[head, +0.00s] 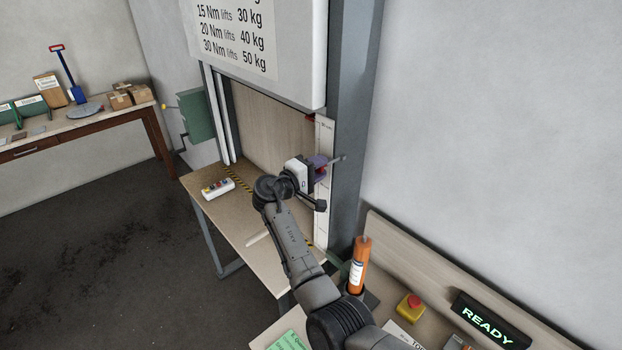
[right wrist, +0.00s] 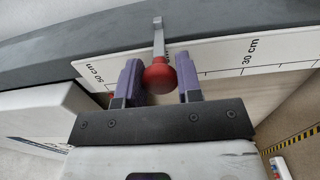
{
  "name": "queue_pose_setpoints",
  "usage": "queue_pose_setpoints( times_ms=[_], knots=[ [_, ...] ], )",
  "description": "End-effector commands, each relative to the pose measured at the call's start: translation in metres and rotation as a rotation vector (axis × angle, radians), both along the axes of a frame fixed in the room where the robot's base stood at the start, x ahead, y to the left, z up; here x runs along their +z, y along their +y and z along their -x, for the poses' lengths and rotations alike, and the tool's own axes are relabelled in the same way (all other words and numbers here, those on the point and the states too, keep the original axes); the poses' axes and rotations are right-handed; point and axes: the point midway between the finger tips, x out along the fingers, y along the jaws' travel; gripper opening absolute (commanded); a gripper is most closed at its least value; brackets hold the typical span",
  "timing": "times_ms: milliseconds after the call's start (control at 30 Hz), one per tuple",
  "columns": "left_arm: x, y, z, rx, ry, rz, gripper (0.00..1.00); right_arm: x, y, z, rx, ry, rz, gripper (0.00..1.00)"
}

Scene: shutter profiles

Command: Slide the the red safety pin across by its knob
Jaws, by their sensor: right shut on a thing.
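The red knob (right wrist: 159,77) of the safety pin sits between the two purple fingers of my right gripper (right wrist: 160,84) in the right wrist view. The gripper is shut on it. A grey metal bar (right wrist: 158,38) runs from behind the knob across the white scale strip (right wrist: 215,62). In the head view my right gripper (head: 320,168) is at the grey upright post beside the scale strip (head: 324,137); the knob is mostly hidden there by the fingers. My left gripper is in no view.
A bench (head: 240,220) with a small button box (head: 217,188) stands below the opening. An orange cylinder (head: 358,265), a yellow-and-red button (head: 409,305) and a READY display (head: 488,322) are at lower right. A white panel with lifting figures (head: 240,35) hangs above.

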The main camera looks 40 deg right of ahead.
Motion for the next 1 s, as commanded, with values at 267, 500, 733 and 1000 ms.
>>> queue_pose_setpoints(
  times_ms=[267, 500, 733, 1000],
  knots=[
    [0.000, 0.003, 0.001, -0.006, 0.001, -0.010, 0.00, -0.004, 0.001, -0.002, 0.011, 0.007, -0.006, 0.00],
    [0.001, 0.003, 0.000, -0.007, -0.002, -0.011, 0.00, -0.003, 0.001, -0.002, 0.009, 0.006, -0.005, 0.56],
    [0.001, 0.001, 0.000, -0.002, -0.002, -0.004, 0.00, -0.002, 0.001, -0.002, 0.007, 0.004, -0.004, 0.59],
    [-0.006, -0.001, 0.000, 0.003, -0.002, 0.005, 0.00, -0.004, 0.023, -0.001, 0.009, 0.003, -0.004, 0.59]
  ],
)
